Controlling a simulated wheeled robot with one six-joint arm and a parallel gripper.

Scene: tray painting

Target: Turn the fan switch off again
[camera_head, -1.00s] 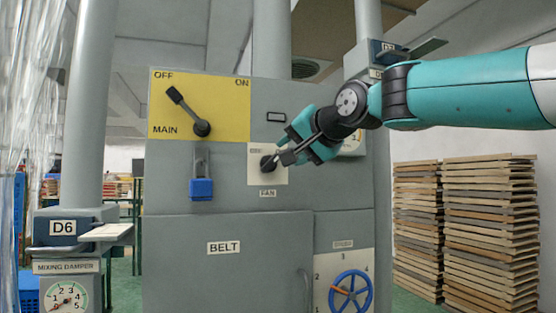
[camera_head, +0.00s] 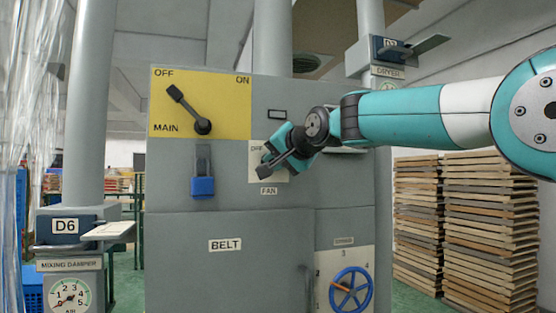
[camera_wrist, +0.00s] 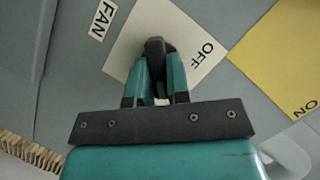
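The fan switch is a black knob with a handle on a pale plate (camera_head: 255,174) above the FAN label (camera_head: 268,190). In the head view my gripper (camera_head: 267,162) lies in front of the plate and covers most of the knob. In the wrist view the dark switch handle (camera_wrist: 155,48) is between my gripper's two teal fingers (camera_wrist: 158,78), which are closed in on it from both sides. The word OFF (camera_wrist: 202,55) shows on the plate beside the knob. The handle's exact angle is hidden in the head view.
The yellow MAIN panel (camera_head: 225,90) with its lever (camera_head: 188,108) is up and left of the fan plate. A blue handwheel (camera_head: 350,290) is at lower right. Wooden tray stacks (camera_head: 488,220) stand at the right.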

